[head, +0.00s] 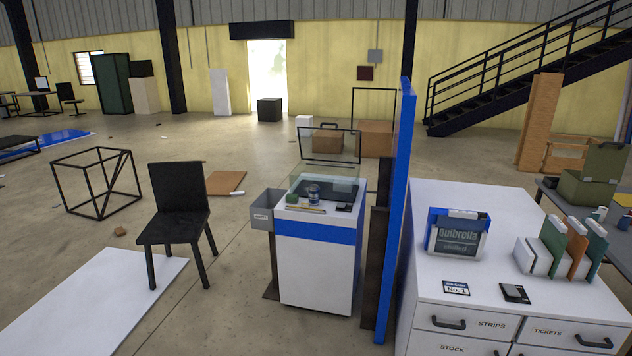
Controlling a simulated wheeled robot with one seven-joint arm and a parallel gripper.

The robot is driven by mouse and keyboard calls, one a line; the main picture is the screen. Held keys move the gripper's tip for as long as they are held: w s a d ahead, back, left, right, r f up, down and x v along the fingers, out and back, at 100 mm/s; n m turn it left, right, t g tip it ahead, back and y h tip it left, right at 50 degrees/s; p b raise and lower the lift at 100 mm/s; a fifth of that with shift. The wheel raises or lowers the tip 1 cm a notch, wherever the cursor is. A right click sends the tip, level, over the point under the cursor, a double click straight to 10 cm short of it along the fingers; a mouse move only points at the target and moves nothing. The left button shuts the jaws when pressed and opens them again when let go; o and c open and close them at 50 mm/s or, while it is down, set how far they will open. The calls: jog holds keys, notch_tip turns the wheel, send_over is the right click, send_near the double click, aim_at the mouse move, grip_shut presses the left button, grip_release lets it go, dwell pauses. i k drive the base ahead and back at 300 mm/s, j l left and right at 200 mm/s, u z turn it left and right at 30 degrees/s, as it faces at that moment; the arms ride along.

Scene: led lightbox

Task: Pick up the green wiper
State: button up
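Two green things could be the green wiper, and I cannot tell for certain which is. A green panel with a white top edge (553,236) stands upright in a white rack (536,262) on the right-hand white drawer cabinet. An orange panel (575,247) and a teal panel (596,249) of like shape stand beside it to the right. A small green block (292,199) lies on the white-and-blue lightbox cabinet in the middle, left of a small blue can (314,192). My gripper is not in view.
A tall blue panel (396,215) stands between the two cabinets. A black chair (178,215) and a black frame cube (95,183) stand left. Open floor lies in front of the lightbox cabinet.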

aim_at(291, 199)
jog(key=i+j+u, duration=0.2)
jog(key=i+u, duration=0.6)
jog(key=i, duration=0.25)
jog(key=i+l+u, duration=0.15)
jog(key=i+u, duration=0.3)
jog(key=i+z, duration=0.15)
jog(key=i, duration=0.8)
jog(key=i+j+z, duration=0.15)
jog(key=i, duration=0.8)
jog(key=i+l, duration=0.1)
jog(key=i, duration=0.35)
jog(key=i+l+u, duration=0.15)
jog(key=i, duration=0.3)
jog(key=i+l, duration=0.15)
jog(key=i, duration=0.3)
